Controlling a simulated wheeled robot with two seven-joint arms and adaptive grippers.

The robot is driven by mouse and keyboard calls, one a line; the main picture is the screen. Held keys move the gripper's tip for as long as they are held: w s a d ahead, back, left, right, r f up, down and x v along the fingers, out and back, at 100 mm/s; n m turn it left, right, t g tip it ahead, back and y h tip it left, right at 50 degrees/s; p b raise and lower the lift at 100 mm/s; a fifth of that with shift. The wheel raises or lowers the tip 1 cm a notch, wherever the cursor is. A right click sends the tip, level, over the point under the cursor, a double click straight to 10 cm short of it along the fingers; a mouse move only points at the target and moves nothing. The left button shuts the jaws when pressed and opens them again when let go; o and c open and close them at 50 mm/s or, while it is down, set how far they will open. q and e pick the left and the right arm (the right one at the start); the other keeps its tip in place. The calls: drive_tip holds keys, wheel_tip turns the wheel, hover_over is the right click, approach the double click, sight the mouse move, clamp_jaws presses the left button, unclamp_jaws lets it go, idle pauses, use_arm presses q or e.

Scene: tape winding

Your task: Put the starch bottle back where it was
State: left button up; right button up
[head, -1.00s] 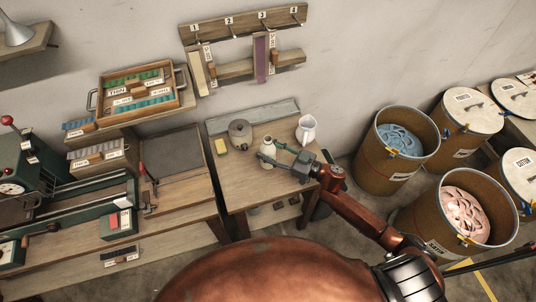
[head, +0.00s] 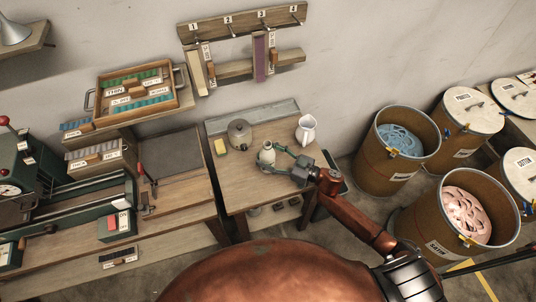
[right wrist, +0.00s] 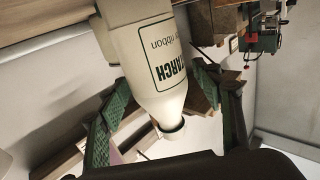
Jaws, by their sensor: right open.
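The cream starch bottle (head: 267,157) stands upright on the small wooden table (head: 245,192), near its middle. In the right wrist view the bottle (right wrist: 158,68) shows upside down, with its STARCH label and narrow neck. My right gripper (head: 275,159) reaches in from the right at the bottle. Its green fingers are open on either side of the bottle, with a gap visible beside the neck in the wrist view. My left gripper is not in view.
On the same table are a grey round lidded pot (head: 240,133), a yellow block (head: 220,146) and a white jug (head: 306,130). A grey ledge (head: 255,115) runs along the back. Barrels with blue (head: 402,140) and pink ribbon (head: 466,215) stand right.

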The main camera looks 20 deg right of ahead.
drive_tip(key=shift+r, duration=0.15)
drive_tip(key=v, duration=1.2)
